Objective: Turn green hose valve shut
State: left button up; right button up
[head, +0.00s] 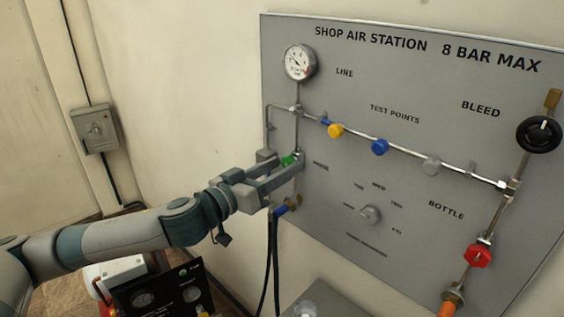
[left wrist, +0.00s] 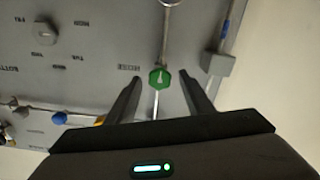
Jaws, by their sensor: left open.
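The green hose valve (head: 288,160) is a small green knob on the left vertical pipe of the grey panel, partly hidden by my gripper in the head view. In the left wrist view the green knob (left wrist: 161,78) shows whole, with a pale pointer mark on its face. My left gripper (head: 283,161) is open, with its fingers at the panel around the valve. In the left wrist view the left gripper (left wrist: 160,77) has one finger on each side of the knob, with a visible gap on both sides. My right gripper is not in view.
A gauge (head: 299,62) sits above on the same pipe. Yellow (head: 336,131) and blue (head: 380,147) knobs are to the right, with a grey selector knob (head: 370,214) below. Dark hoses (head: 272,265) hang below the valve. A red valve (head: 478,255) and black handwheel (head: 538,134) are far right.

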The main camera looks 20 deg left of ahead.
pick_arm(q)
jog(key=shift+w+d, duration=0.15)
jog(key=shift+w, duration=0.15)
jog(key=c, duration=1.1)
jog(key=shift+o, duration=0.2)
